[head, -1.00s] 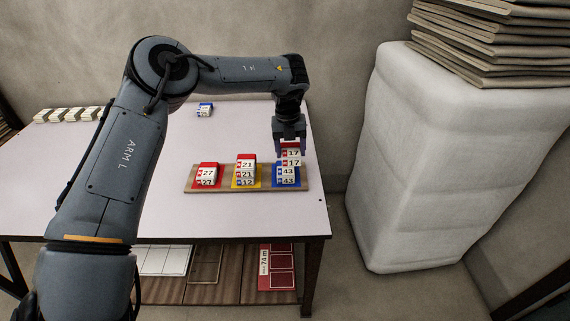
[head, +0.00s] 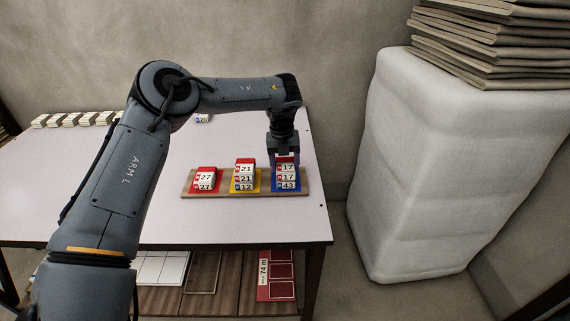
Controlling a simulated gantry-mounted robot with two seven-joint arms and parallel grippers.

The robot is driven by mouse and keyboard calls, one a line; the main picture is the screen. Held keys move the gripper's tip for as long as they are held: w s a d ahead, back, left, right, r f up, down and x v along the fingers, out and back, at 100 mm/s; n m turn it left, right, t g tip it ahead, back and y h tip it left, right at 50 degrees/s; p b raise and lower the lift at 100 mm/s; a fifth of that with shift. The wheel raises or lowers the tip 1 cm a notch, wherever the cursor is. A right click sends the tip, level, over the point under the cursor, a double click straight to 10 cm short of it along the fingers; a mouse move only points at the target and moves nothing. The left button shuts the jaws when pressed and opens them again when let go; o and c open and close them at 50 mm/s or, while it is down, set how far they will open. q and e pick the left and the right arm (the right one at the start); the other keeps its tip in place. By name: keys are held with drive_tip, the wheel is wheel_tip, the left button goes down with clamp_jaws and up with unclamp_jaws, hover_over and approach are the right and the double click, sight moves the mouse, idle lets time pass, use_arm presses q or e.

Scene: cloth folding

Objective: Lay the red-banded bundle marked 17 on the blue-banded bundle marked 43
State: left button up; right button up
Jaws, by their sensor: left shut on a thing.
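The red-banded bundle marked 17 (head: 288,173) is in the jaws of my left gripper (head: 285,160), which points straight down over the right end of the wooden board. The bundle sits level directly on top of the blue-banded bundle marked 43 (head: 288,186), with no gap that I can see. The blue-banded bundle lies on the blue pad (head: 276,189); only its front label shows and its top is covered. My right gripper is not in view.
The wooden board (head: 223,196) also bears a bundle marked 27 (head: 205,180) on a red pad and a bundle marked 21 (head: 245,172) on one marked 12 (head: 244,187). Another bundle (head: 202,118) lies behind, partly hidden by my arm. The front table (head: 200,224) is clear.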

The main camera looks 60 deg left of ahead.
sight(282, 164)
use_arm(q)
drive_tip(key=shift+f, duration=0.15)
drive_tip(key=o, duration=1.1)
drive_tip(key=shift+o, duration=0.2)
wheel_tip(282, 164, up, 12)
drive_tip(key=p, duration=0.5)
drive_tip(key=shift+s+a, duration=0.25)
drive_tip(key=shift+s, duration=0.15)
drive_tip(key=shift+r, duration=0.2)
